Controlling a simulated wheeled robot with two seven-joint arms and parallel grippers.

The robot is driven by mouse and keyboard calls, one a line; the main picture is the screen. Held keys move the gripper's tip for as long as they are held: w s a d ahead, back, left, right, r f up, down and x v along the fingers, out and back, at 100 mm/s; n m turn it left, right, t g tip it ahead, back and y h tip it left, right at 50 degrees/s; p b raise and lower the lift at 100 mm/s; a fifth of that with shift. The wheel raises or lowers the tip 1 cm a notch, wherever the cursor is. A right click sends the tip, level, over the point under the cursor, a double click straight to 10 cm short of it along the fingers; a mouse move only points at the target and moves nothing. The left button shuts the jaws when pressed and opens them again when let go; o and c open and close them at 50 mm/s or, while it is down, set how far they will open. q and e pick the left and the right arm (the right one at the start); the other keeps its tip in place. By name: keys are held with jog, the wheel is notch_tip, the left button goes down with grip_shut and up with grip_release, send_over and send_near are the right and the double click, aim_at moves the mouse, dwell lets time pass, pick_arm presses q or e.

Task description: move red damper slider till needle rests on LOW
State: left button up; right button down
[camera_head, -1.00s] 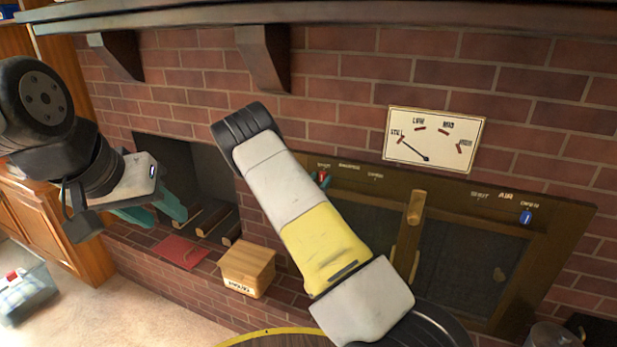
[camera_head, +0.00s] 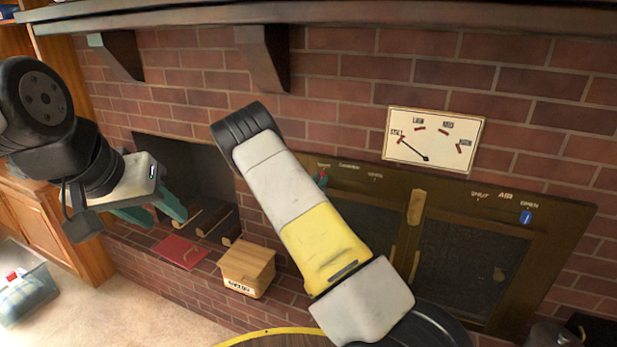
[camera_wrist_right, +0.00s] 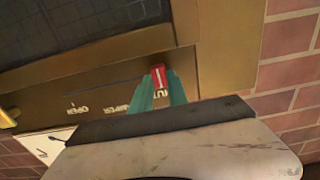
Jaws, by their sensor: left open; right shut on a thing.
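The red damper slider (camera_wrist_right: 159,75) sits at the SHUT end of its brass panel (camera_wrist_right: 190,62). In the wrist view my right gripper (camera_wrist_right: 158,88) has its teal fingers on both sides of it, shut on it. In the head view my right arm hides most of that gripper and the slider. The white gauge (camera_head: 435,138) hangs on the bricks above the panel. Its needle (camera_head: 412,150) points to the leftmost mark, left of LOW. My left gripper (camera_head: 157,212) is open and empty before the open firebox at the left.
A blue slider (camera_head: 526,217) sits at the OPEN end of the AIR scale, right. A wooden box (camera_head: 247,270) and a red flat thing (camera_head: 180,252) lie on the hearth. The mantel (camera_head: 330,14) overhangs above. A basket (camera_head: 25,292) stands on the floor at left.

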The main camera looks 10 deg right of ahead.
dwell(0.7)
jog(key=s+d, duration=0.1)
jog(key=d, duration=0.1)
jog(key=s+d, duration=0.3)
jog(key=d, duration=0.1)
jog(key=shift+s+d, duration=0.25)
jog(key=shift+d, duration=0.15)
jog(key=c, duration=1.3)
grip_release()
jog(key=shift+s+a, duration=0.1)
jog(key=v, duration=0.7)
jog(key=shift+s+a, duration=0.15)
jog(key=shift+s, duration=0.1)
